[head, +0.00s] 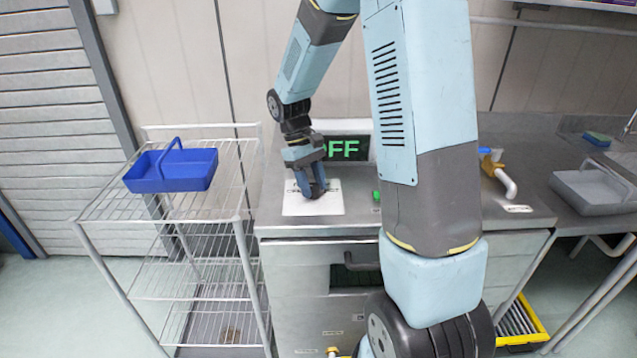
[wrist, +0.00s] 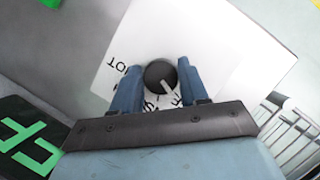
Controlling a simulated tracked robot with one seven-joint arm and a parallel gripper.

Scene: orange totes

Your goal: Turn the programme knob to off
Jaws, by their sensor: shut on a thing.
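The programme knob (wrist: 160,76) is round and black with a pale pointer line. It sits on a white label plate (wrist: 215,30) with black lettering, partly hidden by my fingers. In the head view the plate (head: 297,207) lies on the grey worktop. My gripper (wrist: 158,86) has its two blue fingers on either side of the knob, shut on it. In the head view my gripper (head: 313,190) points down over the plate and hides most of the knob. A dark display (head: 345,149) behind it shows green letters, of which "FF" is readable. The pointer's exact setting is hard to read.
A wire rack trolley (head: 110,205) with a blue basket (head: 172,172) stands at the left. A green button (head: 376,196) is right of the plate. A white and yellow tap-like handle (head: 497,175) and a grey tray (head: 590,190) are further right.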

